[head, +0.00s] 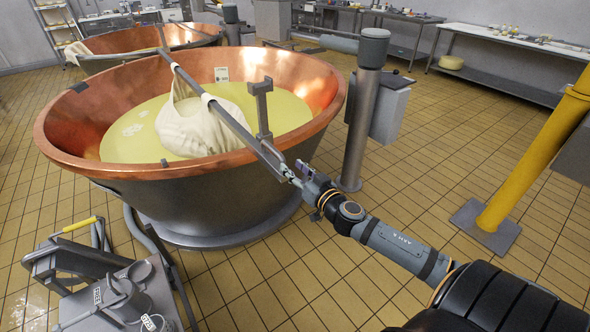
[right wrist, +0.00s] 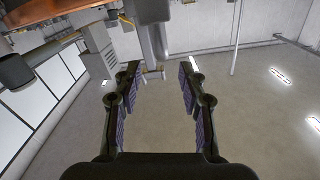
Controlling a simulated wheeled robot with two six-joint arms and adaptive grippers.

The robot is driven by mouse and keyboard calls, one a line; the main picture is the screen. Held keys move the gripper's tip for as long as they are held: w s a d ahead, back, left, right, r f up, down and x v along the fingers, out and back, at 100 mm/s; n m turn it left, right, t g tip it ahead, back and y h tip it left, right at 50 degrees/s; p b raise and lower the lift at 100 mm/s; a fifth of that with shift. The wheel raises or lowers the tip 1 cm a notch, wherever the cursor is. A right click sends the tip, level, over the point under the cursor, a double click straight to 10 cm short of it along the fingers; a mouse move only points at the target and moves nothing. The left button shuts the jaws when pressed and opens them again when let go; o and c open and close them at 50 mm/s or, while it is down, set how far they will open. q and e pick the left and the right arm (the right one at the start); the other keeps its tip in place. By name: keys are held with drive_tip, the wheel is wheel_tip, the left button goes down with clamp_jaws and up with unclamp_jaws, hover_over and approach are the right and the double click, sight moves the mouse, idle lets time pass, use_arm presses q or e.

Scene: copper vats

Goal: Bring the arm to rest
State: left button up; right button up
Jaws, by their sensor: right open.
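My right gripper (head: 298,176) is at the end of my outstretched right arm (head: 385,240), by the near right rim of the large copper vat (head: 250,165). In the right wrist view its two fingers (right wrist: 157,95) are spread apart, with nothing held between their pads. A long grey bar (head: 228,115) lies across the vat, and its near end comes close to my gripper in the picture; I cannot tell whether they touch. A white cloth bundle (head: 200,125) hangs from the bar in the yellowish liquid. My left gripper is not in view.
A grey post (head: 362,120) stands just behind my gripper. A yellow slanted post (head: 535,150) stands at the right. A cart with metal cans (head: 125,298) is at the lower left. Open tiled floor (head: 440,150) lies between the posts.

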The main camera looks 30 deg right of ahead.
drive_tip(key=s+d+f+g+h+p, duration=0.1)
drive_tip(key=d+f+g, duration=0.15)
drive_tip(key=f, duration=0.35)
drive_tip(key=s+d+f+m+g+h+p, duration=0.1)
drive_tip(key=s+d+f, duration=0.1)
drive_tip(key=d+f, duration=0.35)
drive_tip(key=s+d+f+g+h, duration=0.1)
drive_tip(key=f+h, duration=0.1)
drive_tip(key=f, duration=0.6)
drive_tip(key=s+f+g+p, duration=0.1)
drive_tip(key=s+f+g, duration=0.2)
drive_tip(key=s+f, duration=0.45)
drive_tip(key=s+f+g+p, duration=0.15)
drive_tip(key=s+f, duration=0.35)
drive_tip(key=f, duration=0.5)
drive_tip(key=s+a+f+n+g+y, duration=0.1)
drive_tip(key=s+a+f+g, duration=0.1)
drive_tip(key=s+a+f, duration=0.3)
drive_tip(key=s+a+f+n+g+p, duration=0.1)
drive_tip(key=s+a+f+g, duration=0.2)
drive_tip(key=s, duration=1.1)
drive_tip(key=s+a+f+n+g+y+p, duration=0.1)
drive_tip(key=s+a+f+g, duration=0.1)
drive_tip(key=s+a+f, duration=0.5)
drive_tip(key=s+f, duration=0.1)
drive_tip(key=s, duration=0.2)
drive_tip(key=shift+s+g+y, duration=0.2)
drive_tip(key=shift+g+y, duration=0.1)
drive_tip(key=shift+g, duration=0.1)
